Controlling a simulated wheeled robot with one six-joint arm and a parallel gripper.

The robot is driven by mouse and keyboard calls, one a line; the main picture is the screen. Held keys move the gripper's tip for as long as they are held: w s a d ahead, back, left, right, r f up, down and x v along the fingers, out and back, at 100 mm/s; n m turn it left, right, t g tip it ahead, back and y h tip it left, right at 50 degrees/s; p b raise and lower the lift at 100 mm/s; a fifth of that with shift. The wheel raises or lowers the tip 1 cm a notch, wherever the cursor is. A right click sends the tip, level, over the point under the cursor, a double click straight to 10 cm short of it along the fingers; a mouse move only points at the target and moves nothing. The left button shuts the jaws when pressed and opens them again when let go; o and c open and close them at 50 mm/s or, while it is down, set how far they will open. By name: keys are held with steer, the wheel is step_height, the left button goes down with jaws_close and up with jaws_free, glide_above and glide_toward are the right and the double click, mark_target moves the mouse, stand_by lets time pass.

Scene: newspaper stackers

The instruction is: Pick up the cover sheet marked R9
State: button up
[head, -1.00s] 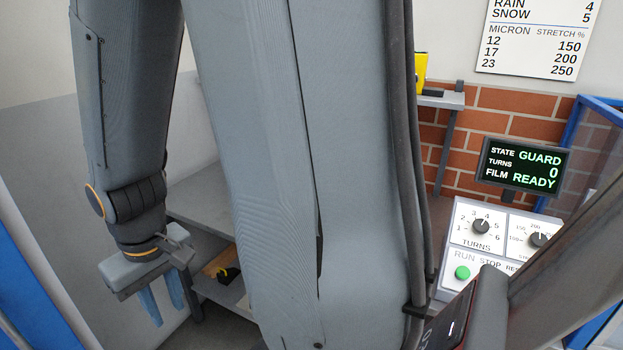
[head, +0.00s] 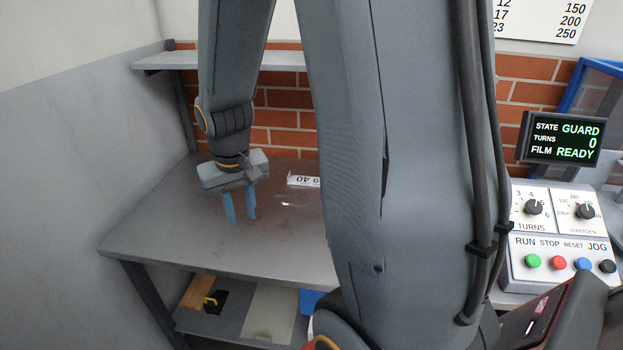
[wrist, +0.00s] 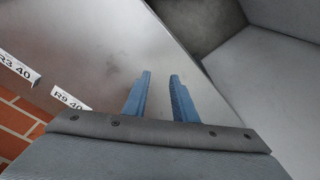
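A white label reading R9 40 (wrist: 70,98) lies at the edge of the grey metal bench (wrist: 110,50) in the wrist view. A white label with upturned print (head: 303,181) shows at the back of the bench in the head view, partly hidden by my arm. Faint glossy marks lie in front of it; I cannot tell whether they are a clear sheet. My gripper (head: 242,221) points down over the left part of the bench, left of that label. Its blue fingers (wrist: 160,75) are apart with nothing between them.
Another label, R3 40 (wrist: 18,68), lies further along the bench. A lower shelf (head: 235,322) holds a yellow-and-black tool (head: 211,300) and a pale sheet (head: 272,312). A wall (head: 85,150) stands close on the left. A control panel (head: 560,235) stands at the right.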

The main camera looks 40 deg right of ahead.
steer(key=w+d+f+m+t+h+p, duration=0.1)
steer(key=w+d+f+m, duration=0.3)
steer(key=w+d, duration=0.85)
steer(key=w+d+f+m+h, duration=0.2)
steer(key=w+d+f+m, duration=0.15)
steer(key=w+d, duration=0.85)
steer(key=shift+s+d+f+p, duration=0.2)
steer(key=shift+d+f+p, duration=0.4)
steer(key=shift+f, duration=0.4)
steer(key=shift+s+d+f+p, duration=0.15)
steer(key=shift+d+f+p, duration=0.25)
steer(key=shift+d+f, duration=0.55)
steer(key=shift+s+d+f+p, duration=0.2)
steer(key=shift+d+f+p, duration=0.35)
steer(key=shift+f, duration=0.5)
jaws_close()
